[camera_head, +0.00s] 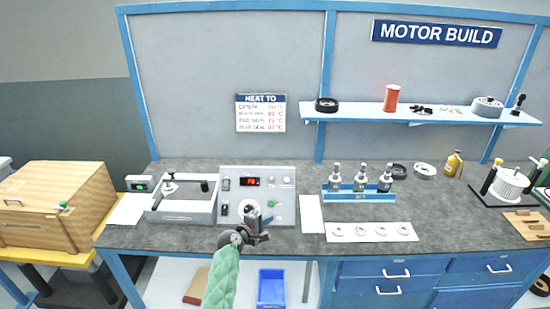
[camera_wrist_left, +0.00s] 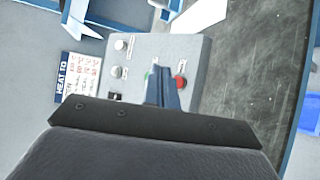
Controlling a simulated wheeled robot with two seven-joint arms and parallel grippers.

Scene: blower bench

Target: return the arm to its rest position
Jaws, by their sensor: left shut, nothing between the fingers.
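My left arm comes up from the bottom of the head view in a green sleeve. Its gripper (camera_head: 262,226) is over the front edge of the bench, in front of the grey control box (camera_head: 230,182) with a red display. In the left wrist view the gripper's fingers (camera_wrist_left: 164,88) are together with nothing between them. They overlap the face of the control box (camera_wrist_left: 193,55), near its red button (camera_wrist_left: 180,82) and a green button. I cannot tell whether the fingers touch the box. My right gripper is not in view.
A grey fixture (camera_head: 182,212) stands left of the control box. A wooden box (camera_head: 50,205) is far left. A blue bin (camera_head: 271,290) is below the bench.

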